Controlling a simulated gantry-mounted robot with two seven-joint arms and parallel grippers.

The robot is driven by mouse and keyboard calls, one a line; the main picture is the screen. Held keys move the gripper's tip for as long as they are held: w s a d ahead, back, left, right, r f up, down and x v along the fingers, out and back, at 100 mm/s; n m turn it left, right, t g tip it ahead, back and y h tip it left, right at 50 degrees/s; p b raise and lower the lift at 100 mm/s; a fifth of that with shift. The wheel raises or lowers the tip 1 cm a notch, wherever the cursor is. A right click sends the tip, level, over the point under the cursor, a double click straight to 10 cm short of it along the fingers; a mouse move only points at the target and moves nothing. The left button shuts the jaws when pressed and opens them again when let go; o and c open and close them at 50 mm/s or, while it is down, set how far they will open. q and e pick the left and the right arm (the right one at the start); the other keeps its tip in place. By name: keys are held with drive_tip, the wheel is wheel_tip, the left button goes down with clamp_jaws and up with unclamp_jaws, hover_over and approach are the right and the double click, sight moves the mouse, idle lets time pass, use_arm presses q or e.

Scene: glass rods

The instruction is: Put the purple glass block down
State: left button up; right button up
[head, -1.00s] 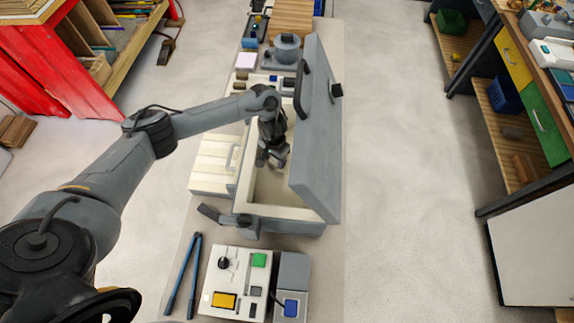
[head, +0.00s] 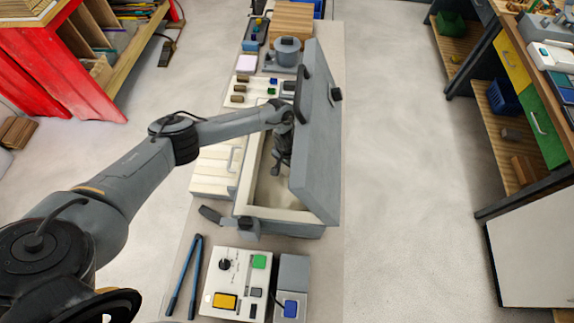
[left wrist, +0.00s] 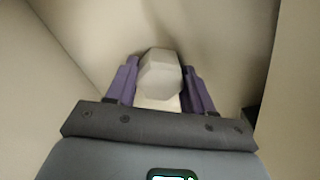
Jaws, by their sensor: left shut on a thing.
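My left gripper (head: 276,172) reaches down into an open grey chest (head: 275,213) with a pale interior. In the left wrist view it (left wrist: 160,90) is shut on a pale grey, faceted block (left wrist: 160,72), held between two purple-looking fingers. The block itself looks whitish, not purple. Pale chest walls surround the gripper in that view. I cannot tell whether the block touches the chest floor. In the head view the block is too small and shadowed to make out. My right gripper is not in view.
The chest's raised grey lid (head: 318,130) stands close to the right of my left wrist. A control box (head: 236,285) and blue-handled tongs (head: 184,277) lie in front. A grey pot (head: 287,50) stands behind.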

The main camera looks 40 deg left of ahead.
use_arm(q)
drive_tip(key=o, duration=1.2)
drive_tip(key=shift+o, duration=0.2)
drive_tip(key=shift+r, duration=2.05)
drive_tip(key=shift+a, duration=0.1)
